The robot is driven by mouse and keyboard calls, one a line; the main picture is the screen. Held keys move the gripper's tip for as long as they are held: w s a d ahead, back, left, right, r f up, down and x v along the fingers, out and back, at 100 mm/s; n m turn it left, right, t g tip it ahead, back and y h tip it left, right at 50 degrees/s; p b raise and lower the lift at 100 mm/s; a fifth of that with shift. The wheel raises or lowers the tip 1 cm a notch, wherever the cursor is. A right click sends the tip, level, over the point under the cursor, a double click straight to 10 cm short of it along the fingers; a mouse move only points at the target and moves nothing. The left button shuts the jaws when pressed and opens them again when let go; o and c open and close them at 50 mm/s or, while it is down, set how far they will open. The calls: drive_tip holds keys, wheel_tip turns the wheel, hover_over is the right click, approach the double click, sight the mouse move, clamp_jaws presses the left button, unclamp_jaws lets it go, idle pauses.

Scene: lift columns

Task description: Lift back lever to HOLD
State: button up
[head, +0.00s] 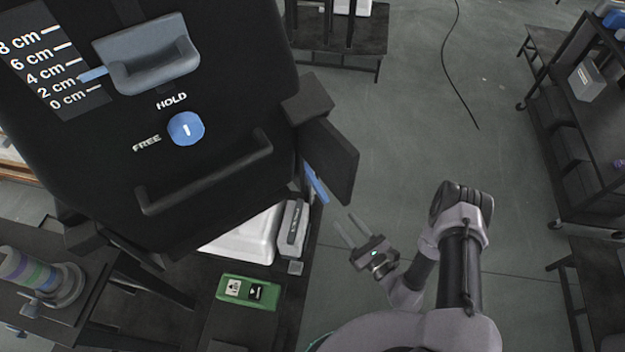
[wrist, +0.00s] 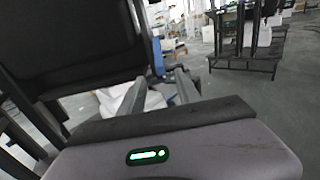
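A blue lever-like bar (head: 316,183) sticks out at the right side of the black lift column, sloping down to the right. I take it as the back lever; its mount is hidden. On the column's face (head: 215,85), a blue dial (head: 186,128) sits between FREE and HOLD, its white mark roughly toward HOLD. A blue pointer (head: 93,74) is near the 2 cm line. In the wrist view, my open fingers (wrist: 160,78) point past the column's edge.
A black flap (head: 330,160) juts from the column beside the bar. Below are a white bin (head: 247,238), a green box with switches (head: 248,291) and a spool stack (head: 40,280). Shelves (head: 580,120) stand far right.

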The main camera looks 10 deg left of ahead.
sight(318, 190)
drive_tip(key=b+x, duration=0.3)
drive_tip(key=x, duration=1.2)
drive_tip(key=shift+s+f+b, duration=0.1)
drive_tip(key=shift+b, duration=0.2)
clamp_jaws()
idle(0.5)
